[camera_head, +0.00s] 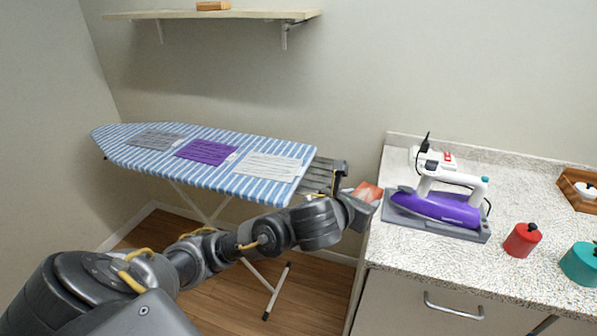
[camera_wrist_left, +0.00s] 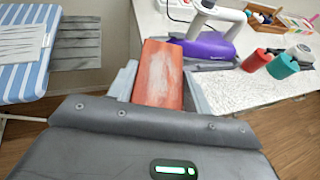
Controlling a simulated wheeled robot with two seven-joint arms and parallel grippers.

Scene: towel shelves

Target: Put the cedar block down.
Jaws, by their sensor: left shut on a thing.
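The cedar block (camera_head: 368,190) is a reddish-orange block with a pale, worn face. My left gripper (camera_head: 362,197) is shut on it, near the left edge of the speckled counter (camera_head: 400,247). In the left wrist view the block (camera_wrist_left: 158,75) sits between the two grey fingers, its far end pointing toward the iron. It appears held up at the counter's edge; its height above the surface is hard to tell. My right gripper is not in view.
A purple iron (camera_head: 440,207) rests on a grey stand just right of the block. Red (camera_head: 522,240) and teal (camera_head: 580,264) canisters stand further right. The striped ironing board (camera_head: 225,180) holds several flat cloths. A wall shelf (camera_head: 215,14) carries a wooden block (camera_head: 213,5).

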